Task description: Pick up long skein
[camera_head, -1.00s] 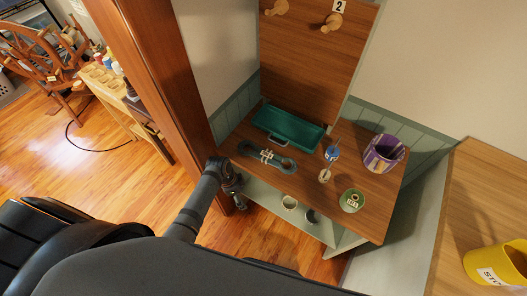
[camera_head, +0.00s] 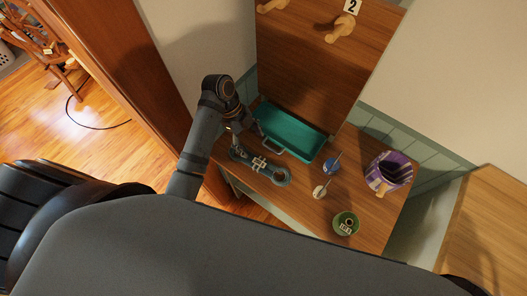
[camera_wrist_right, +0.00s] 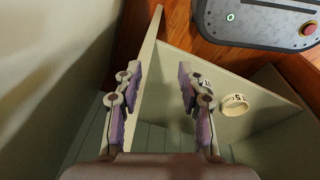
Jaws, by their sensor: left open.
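The long skein appears to be the grey-blue looped bundle with white bands (camera_head: 262,166) lying on the wooden table (camera_head: 310,215) in the head view. My left gripper (camera_head: 248,137) is open and empty above the skein's left end, near the teal tray; the arm partly hides its fingers. I cannot tell how high it is above the skein. My right gripper (camera_wrist_right: 158,82) shows only in the right wrist view. It is open with nothing between its fingers, over a pale shelf compartment.
A teal tray (camera_head: 306,147) lies behind the skein. To its right are a blue item (camera_head: 331,165), a cream item (camera_head: 320,191), a green round item (camera_head: 345,224) and a purple container (camera_head: 389,174). A pale labelled ring or cup (camera_wrist_right: 234,104) is in the shelf.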

